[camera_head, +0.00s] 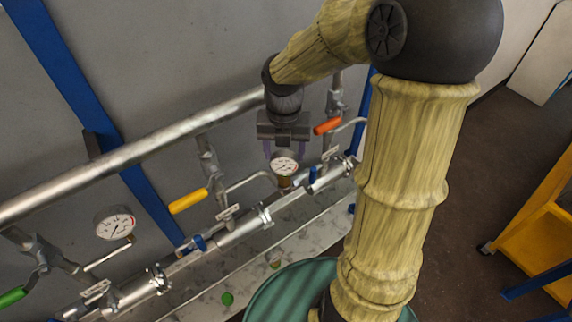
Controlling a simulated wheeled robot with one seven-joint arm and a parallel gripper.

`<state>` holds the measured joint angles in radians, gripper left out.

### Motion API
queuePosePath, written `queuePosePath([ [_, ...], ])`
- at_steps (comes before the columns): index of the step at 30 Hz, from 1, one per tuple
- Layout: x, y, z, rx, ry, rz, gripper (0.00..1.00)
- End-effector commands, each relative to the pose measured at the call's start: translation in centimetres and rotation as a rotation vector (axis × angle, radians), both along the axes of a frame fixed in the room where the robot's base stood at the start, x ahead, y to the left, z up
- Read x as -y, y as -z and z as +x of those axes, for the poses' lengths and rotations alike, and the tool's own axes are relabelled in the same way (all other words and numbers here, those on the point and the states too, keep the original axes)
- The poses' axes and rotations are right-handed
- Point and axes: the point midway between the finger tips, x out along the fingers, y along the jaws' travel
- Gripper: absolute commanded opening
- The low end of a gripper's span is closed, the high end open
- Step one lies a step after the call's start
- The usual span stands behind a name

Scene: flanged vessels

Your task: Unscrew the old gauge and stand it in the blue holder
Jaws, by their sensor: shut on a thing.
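My gripper (285,152) points down over the pipework, its two purple fingers shut on a small round gauge (285,163). The gauge has a white face and a brass-coloured lower part, and it stands upright just above the lower pipe. I cannot tell whether its thread is still engaged in the fitting below. A second, larger white-faced gauge (115,224) is on the pipework at the left, away from my gripper. I cannot make out a blue holder in this view.
Valve handles stick out nearby: orange (327,126) right of my gripper, yellow (188,201) to the left, green (12,297) at far left. A thick rail (130,152) runs along the wall. A yellow cart (545,240) stands at the right, with open floor (485,170) before it.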

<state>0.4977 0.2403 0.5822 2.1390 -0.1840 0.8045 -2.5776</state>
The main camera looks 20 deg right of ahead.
Motion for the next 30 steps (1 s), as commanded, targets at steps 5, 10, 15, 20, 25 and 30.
queuePosePath([
  [5,-0.1,-1.8,0.1,0.003,-0.001,0.001,0.00],
  [10,-0.1,-2.6,-0.1,-0.003,-0.002,0.002,0.00],
  [15,-0.1,-3.2,-0.1,-0.005,-0.001,0.002,0.00],
  [20,0.0,-3.0,-0.1,-0.005,0.000,0.002,0.00],
  [25,0.0,-3.0,-0.1,-0.005,0.000,0.001,0.16],
  [30,0.0,-3.0,-0.1,-0.005,0.000,0.001,0.23],
])
